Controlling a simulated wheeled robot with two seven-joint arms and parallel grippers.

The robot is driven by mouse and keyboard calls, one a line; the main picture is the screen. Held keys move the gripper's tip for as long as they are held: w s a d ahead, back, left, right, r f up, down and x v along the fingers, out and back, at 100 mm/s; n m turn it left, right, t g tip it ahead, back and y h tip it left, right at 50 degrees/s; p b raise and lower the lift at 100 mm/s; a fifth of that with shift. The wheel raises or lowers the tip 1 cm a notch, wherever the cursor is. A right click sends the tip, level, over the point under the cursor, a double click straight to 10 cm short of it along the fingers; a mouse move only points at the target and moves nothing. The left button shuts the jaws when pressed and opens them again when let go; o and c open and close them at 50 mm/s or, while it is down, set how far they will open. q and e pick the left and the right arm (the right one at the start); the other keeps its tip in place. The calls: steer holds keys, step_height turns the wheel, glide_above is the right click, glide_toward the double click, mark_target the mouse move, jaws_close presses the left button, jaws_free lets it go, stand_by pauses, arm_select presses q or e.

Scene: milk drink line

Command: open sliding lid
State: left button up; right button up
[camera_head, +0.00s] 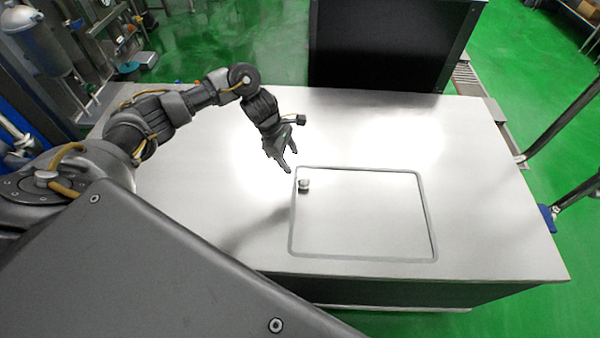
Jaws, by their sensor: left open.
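The sliding lid (365,215) is a flat square panel set in the top of a pale metal cabinet, with a grey seam all around it. It lies flush and covers its opening. A small round knob (304,185) stands near the lid's far left corner. My left gripper (288,168) is open and empty above the cabinet top, just beyond and to the left of the knob. It appears apart from the knob. My right gripper is not in view.
The cabinet top (480,180) is bare around the lid. A dark box-shaped unit (390,45) stands at the back edge. A conveyor (480,85) runs behind on the right. Equipment with a metal tank (38,40) stands at the far left. The floor (240,40) is green.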

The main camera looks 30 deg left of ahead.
mark_target(303, 179)
arm_select(q)
steer(key=p+x, duration=0.1)
steer(key=x, duration=0.7)
steer(key=shift+d+f, duration=0.1)
steer(key=shift+f, duration=0.3)
steer(key=shift+c, duration=0.4)
steer(key=c, duration=1.2)
jaws_close()
